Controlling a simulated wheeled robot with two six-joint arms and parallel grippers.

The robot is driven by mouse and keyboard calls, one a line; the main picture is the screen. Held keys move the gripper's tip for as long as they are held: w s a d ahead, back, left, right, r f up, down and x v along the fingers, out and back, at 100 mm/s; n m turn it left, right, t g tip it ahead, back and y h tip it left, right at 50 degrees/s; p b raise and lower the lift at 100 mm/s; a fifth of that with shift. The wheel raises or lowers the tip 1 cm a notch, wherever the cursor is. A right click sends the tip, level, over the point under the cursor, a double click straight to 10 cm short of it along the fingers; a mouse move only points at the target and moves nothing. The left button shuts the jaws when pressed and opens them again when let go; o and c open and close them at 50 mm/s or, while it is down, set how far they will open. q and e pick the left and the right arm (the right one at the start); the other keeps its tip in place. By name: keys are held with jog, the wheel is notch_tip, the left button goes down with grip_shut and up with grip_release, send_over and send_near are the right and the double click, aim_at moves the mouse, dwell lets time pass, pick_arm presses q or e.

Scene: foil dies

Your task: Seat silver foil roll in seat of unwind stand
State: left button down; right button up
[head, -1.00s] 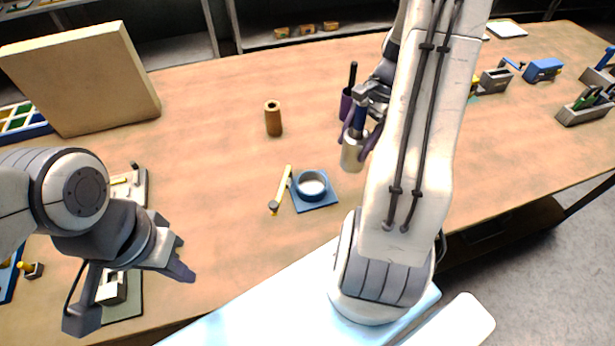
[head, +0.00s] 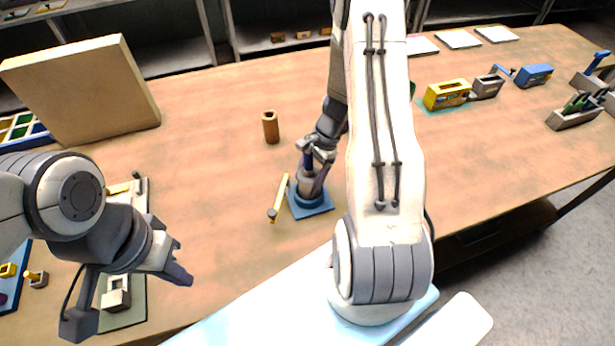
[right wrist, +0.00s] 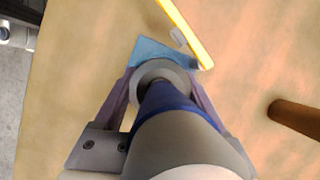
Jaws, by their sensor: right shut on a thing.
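The silver foil roll (head: 308,180) is upright in my right gripper (head: 313,178), with a dark blue part rising from its top. The unwind stand (head: 318,211) is a blue square base with a round cup-like seat. The roll is in line with the seat; I cannot tell whether its lower end is inside or just above the rim. In the right wrist view, the roll's grey ring-shaped end (right wrist: 176,72) sits between the fingers, with a corner of the blue stand (right wrist: 150,50) behind it. My left gripper (head: 183,262) is open and empty at the left.
A large tan block (head: 85,85) is at the back left. Yellow (head: 446,95) and blue boxes (head: 534,76) are at the right.

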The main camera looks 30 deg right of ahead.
jog(key=shift+f, duration=0.15)
jog(key=o, duration=1.6)
jog(key=shift+c, duration=0.2)
